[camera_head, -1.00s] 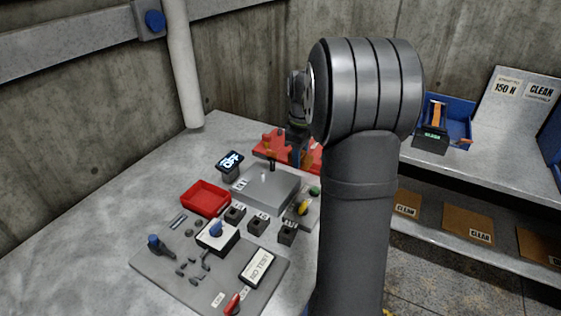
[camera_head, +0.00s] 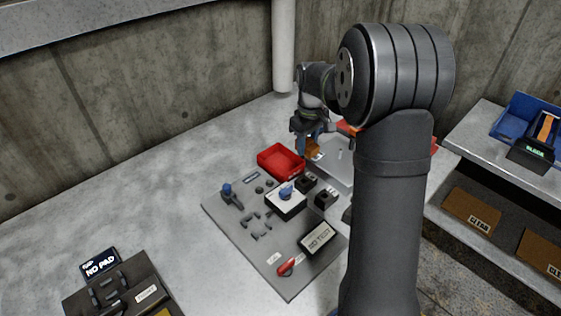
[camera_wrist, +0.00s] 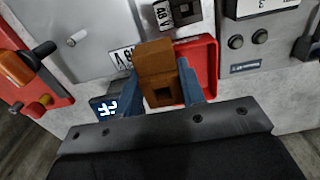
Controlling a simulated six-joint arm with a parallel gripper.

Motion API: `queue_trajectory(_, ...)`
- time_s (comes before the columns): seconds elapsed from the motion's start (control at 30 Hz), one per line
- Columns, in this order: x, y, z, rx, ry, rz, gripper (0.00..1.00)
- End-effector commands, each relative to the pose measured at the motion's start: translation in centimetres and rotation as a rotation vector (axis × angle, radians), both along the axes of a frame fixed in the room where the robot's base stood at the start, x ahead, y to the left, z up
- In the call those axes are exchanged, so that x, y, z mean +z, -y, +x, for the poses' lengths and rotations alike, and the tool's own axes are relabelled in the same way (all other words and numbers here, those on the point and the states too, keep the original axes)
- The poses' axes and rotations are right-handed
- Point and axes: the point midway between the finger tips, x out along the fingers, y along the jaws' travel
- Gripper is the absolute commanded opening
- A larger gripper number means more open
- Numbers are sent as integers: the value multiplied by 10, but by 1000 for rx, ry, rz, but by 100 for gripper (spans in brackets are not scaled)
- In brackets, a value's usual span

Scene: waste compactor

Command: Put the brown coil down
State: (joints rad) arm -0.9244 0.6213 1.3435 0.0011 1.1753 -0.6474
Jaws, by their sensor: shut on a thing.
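My gripper (camera_head: 311,138) has blue fingers and is shut on the brown coil (camera_head: 312,150), a blocky brown-orange piece with a square dark opening. In the wrist view the coil (camera_wrist: 154,62) sits between the two blue fingers. The coil is held in the air near the right side of the red tray (camera_head: 268,163), by the grey box (camera_head: 340,172). In the wrist view it covers part of the red tray (camera_wrist: 211,58) and the box's edge. Its height above the table is hard to tell.
Small dark blocks (camera_head: 326,198) and a white box with a blue knob (camera_head: 285,204) stand in front of the tray. A grey panel (camera_head: 265,265) bears a red lever (camera_head: 286,267). A red plate with an orange-handled lever (camera_wrist: 20,65) lies beside the box.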

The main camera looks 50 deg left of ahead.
Motion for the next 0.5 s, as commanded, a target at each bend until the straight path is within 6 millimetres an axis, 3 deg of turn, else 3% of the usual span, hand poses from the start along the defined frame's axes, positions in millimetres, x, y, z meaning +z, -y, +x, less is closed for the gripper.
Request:
queue_trajectory(0.1,-19,-27,-14,6,-1,-1,9)
queue_trajectory(0.3,-42,-61,-32,4,-1,-1,9)
queue_trajectory(0.5,-51,-75,-39,1,0,0,9)
